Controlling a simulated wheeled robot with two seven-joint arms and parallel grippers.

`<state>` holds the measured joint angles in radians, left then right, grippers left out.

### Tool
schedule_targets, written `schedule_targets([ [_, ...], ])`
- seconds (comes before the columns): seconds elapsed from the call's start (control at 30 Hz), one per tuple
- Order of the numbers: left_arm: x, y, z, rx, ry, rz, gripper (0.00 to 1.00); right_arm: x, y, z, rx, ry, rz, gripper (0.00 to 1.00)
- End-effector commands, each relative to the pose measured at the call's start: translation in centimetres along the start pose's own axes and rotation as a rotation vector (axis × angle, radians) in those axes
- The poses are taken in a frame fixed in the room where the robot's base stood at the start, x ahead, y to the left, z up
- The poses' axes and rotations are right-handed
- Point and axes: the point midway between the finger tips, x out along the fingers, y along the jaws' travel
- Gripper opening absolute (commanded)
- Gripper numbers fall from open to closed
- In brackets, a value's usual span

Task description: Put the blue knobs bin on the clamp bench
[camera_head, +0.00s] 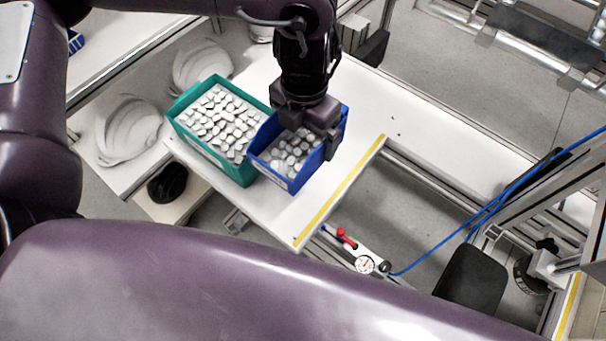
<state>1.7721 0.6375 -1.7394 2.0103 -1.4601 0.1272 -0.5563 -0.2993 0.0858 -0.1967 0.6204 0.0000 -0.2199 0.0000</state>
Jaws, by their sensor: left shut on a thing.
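A blue bin (283,179) filled with several light grey knobs is in the middle of the head view, over a white bench (300,217). My left gripper (318,140) comes down from above and is shut on the right-hand part of the blue bin. I cannot tell whether the bin's bottom touches the bench. My right gripper is not in view.
A green bin (240,172) full of grey pieces stands left of the blue bin, very close to it. White helmet shells (130,128) lie further left. A white surface (440,150) extends to the right. A blue hose (470,232) crosses the right side.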

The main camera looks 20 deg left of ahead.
Motion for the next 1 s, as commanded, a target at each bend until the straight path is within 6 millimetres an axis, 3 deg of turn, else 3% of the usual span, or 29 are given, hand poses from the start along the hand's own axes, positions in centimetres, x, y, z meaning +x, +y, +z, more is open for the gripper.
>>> schedule_targets([
  [0.1, 3.4, -0.1, -0.1, -0.003, 0.007, -0.005, 0.65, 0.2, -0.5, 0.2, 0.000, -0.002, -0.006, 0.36],
  [0.4, 10.5, -0.1, -0.1, -0.005, 0.003, -0.003, 0.65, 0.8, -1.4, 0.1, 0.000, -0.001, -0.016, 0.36],
  [0.67, 12.9, 0.0, 0.0, -0.004, 0.000, -0.002, 0.65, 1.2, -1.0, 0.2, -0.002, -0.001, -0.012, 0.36],
  [0.83, 15.4, -0.1, 0.0, -0.005, 0.002, -0.003, 0.65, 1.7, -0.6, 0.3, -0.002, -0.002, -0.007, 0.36],
  [1.0, 16.1, 0.0, 0.1, -0.003, -0.002, 0.000, 0.65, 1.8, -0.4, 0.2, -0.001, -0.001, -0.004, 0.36],
])
